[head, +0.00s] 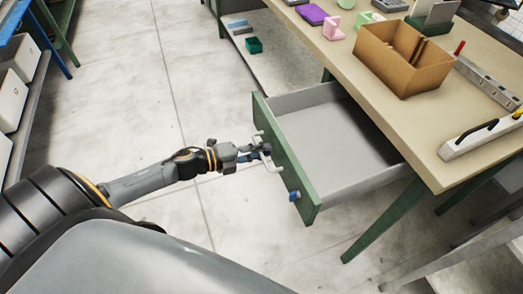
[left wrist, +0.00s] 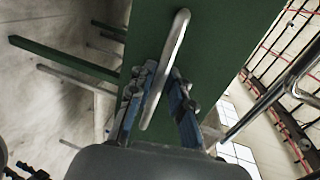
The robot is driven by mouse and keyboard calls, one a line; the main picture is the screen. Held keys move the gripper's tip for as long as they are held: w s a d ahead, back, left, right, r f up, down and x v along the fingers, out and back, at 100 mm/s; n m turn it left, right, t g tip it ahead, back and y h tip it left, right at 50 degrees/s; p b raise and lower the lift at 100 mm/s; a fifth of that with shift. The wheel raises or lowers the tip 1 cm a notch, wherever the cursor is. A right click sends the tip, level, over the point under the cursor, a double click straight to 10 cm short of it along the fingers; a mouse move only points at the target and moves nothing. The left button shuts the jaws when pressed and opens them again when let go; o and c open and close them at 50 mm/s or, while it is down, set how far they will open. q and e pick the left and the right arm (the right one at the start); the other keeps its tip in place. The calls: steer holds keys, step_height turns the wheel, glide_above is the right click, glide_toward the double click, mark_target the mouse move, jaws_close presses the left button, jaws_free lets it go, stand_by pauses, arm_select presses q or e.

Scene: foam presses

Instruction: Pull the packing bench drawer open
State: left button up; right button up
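The packing bench drawer (head: 318,124) stands well out from under the bench top (head: 436,150), and its grey inside looks empty. Its green front (head: 284,160) carries a pale bar handle (head: 268,163). My left gripper (head: 262,152) is at this handle, outside the drawer front. In the left wrist view the handle (left wrist: 178,38) runs between the two blue-grey fingers (left wrist: 164,80), which close in on it from both sides. The green drawer front (left wrist: 225,30) fills the space behind. My right gripper is not in view.
A cardboard box (head: 405,70) and a white tool rail (head: 470,140) stand on the bench top. A dark green bin (head: 254,45) is on the lower shelf. The floor left of the drawer is clear.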

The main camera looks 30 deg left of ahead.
arm_select(q)
steer(key=v, duration=1.2)
steer(key=shift+f, duration=0.15)
stand_by(0.5)
steer(key=a+f+n+t+y+p, duration=0.1)
steer(key=a+f+n+y, duration=0.5)
steer(key=f, duration=0.5)
steer(key=s+a+f+n+g+y+p, duration=0.1)
steer(key=s+f+n+g+y, duration=0.1)
steer(key=s+f+n, duration=0.45)
steer(key=s+a+f+n+g+y, duration=0.1)
steer(key=s+f+n+g+y, duration=0.15)
steer(key=f, duration=0.75)
steer(key=s+d+f+n+g, duration=0.4)
steer(key=s+d+f, duration=0.4)
steer(key=s, duration=0.3)
steer(key=s+d+f+n+g+p, duration=0.1)
steer(key=s+d+f+n+g, duration=0.2)
steer(key=s+d+f, duration=0.4)
steer(key=s+d+n+h, duration=0.1)
steer(key=s+d, duration=0.2)
steer(key=s, duration=0.1)
steer(key=shift+s+f+g+p, duration=0.2)
steer(key=shift+f+g+p, duration=0.1)
steer(key=shift+f+g, duration=0.1)
